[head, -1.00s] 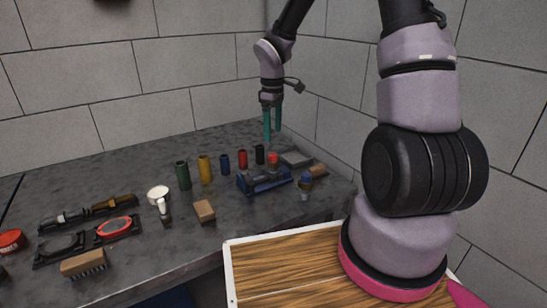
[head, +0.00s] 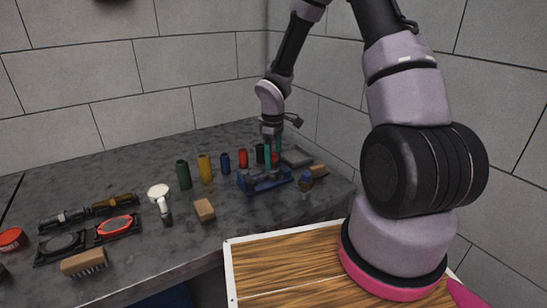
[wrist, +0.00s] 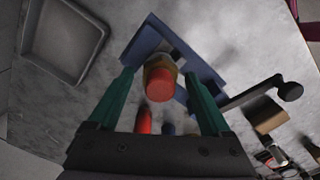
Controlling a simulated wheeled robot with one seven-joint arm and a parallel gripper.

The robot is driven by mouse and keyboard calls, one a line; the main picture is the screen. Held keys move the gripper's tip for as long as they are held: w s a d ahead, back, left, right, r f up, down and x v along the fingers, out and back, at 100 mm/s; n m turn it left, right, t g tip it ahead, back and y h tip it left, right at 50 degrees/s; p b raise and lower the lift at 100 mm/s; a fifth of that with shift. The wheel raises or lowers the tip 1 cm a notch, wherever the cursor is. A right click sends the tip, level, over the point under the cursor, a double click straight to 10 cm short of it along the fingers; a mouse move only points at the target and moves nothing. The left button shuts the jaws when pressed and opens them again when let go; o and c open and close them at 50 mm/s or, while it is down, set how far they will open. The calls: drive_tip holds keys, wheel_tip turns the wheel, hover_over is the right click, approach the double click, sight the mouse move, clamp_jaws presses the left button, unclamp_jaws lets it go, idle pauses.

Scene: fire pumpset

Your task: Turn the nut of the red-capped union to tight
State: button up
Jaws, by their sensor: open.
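The red-capped union (wrist: 160,84) stands in a blue holder (wrist: 208,74) in the wrist view, red cap toward the camera. A brass-coloured nut (wrist: 163,62) shows just behind the cap. My gripper (wrist: 158,78) is open, with one teal finger on each side of the union and visible gaps to it. In the head view my gripper (head: 273,165) points down over the blue holder (head: 262,184), and its fingers partly hide the red cap (head: 275,159). Whether the fingertips are level with the nut is hard to tell.
A grey tray (head: 297,157) lies behind the holder. Red (head: 243,158), blue, yellow and green cylinders stand to the left. A bar with a dark knob (wrist: 289,91) sticks out beside the holder. A wooden block (head: 204,210) lies in front.

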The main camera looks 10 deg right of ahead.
drive_tip(key=shift+c, duration=0.3)
clamp_jaws()
drive_tip(key=shift+m, duration=0.3)
drive_tip(key=m, duration=0.5)
drive_tip(key=shift+m, duration=0.3)
drive_tip(key=m, duration=1.2)
drive_tip(key=shift+a+m, duration=0.1)
drive_tip(key=shift+m, duration=0.2)
drive_tip(key=m, duration=0.6)
drive_tip(key=shift+w, duration=0.1)
drive_tip(key=shift+m, duration=0.3)
